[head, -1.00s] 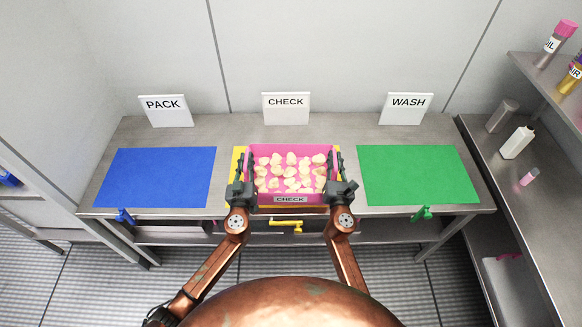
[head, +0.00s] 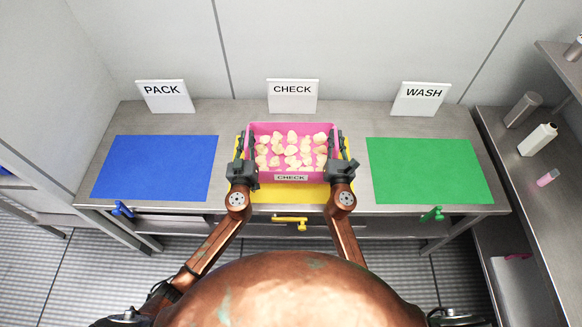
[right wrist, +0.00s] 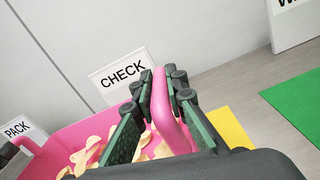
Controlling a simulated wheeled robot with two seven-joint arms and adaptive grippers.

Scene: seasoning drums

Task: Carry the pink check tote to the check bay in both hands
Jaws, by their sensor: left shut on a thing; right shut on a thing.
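The pink check tote (head: 262,179) holds many pale yellow chips and has a CHECK label on its near side. It is over the yellow mat of the check bay (head: 290,194), in front of the CHECK sign (head: 292,96). I cannot tell whether it touches the mat. My left gripper (head: 240,152) is shut on the tote's left side and my right gripper (head: 341,152) on its right side. In the right wrist view the right fingers (right wrist: 166,100) clamp the tote's pink rim (right wrist: 162,105). The mat also shows at the right there (right wrist: 230,128).
A blue mat (head: 155,168) with a PACK sign (head: 163,96) lies to the left. A green mat (head: 428,170) with a WASH sign (head: 421,99) lies to the right. A side shelf at the right holds a white bottle (head: 538,139). Bare counter separates the mats.

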